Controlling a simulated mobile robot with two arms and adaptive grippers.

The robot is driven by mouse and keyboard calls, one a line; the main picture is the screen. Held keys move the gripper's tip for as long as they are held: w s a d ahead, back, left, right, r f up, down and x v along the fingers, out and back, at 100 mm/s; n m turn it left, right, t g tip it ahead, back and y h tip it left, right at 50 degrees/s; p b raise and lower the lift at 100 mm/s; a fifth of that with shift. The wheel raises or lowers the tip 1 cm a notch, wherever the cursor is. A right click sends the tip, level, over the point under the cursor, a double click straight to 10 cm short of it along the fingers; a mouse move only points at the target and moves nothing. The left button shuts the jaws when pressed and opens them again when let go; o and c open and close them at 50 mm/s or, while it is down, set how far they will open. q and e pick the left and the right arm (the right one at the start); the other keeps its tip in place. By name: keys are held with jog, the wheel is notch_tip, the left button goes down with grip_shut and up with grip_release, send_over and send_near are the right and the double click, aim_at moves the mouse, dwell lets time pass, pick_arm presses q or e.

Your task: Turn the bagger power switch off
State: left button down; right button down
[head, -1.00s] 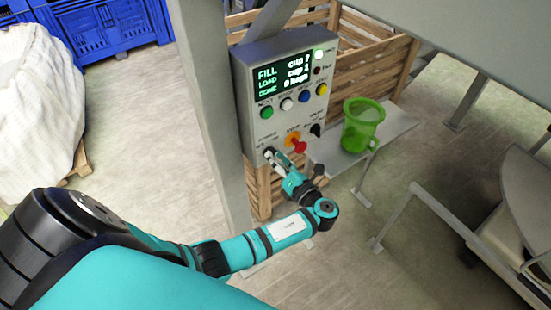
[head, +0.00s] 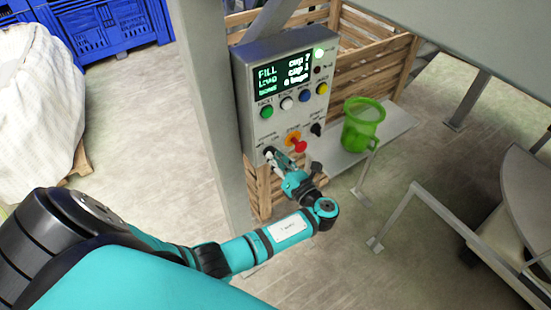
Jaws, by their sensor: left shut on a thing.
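The grey control box (head: 243,95) is fixed by the grey post, with a lit green-text screen (head: 284,75) and a bright white lamp (head: 319,54) at its upper right. The switch (head: 268,151) at its lower left corner is dark and mostly hidden by my left gripper (head: 273,160). The gripper is shut on this switch, coming from below and the right. The labels are too blurred to read surely. To its right are a red knob (head: 299,146) on a yellow plate and a black knob (head: 316,130). My right gripper is not in view.
Green, white, blue and yellow buttons (head: 304,96) line the box above the switches. A green jug (head: 361,125) stands on a grey shelf (head: 395,128) to the right. A wooden crate (head: 385,67) is behind; a grey metal frame (head: 440,215) stands right.

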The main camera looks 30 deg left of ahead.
pick_arm(q)
jog(key=shift+n+b, duration=3.4)
jog(key=shift+n, duration=3.8)
jog(key=c, duration=1.4)
grip_release()
jog(key=v, duration=1.2)
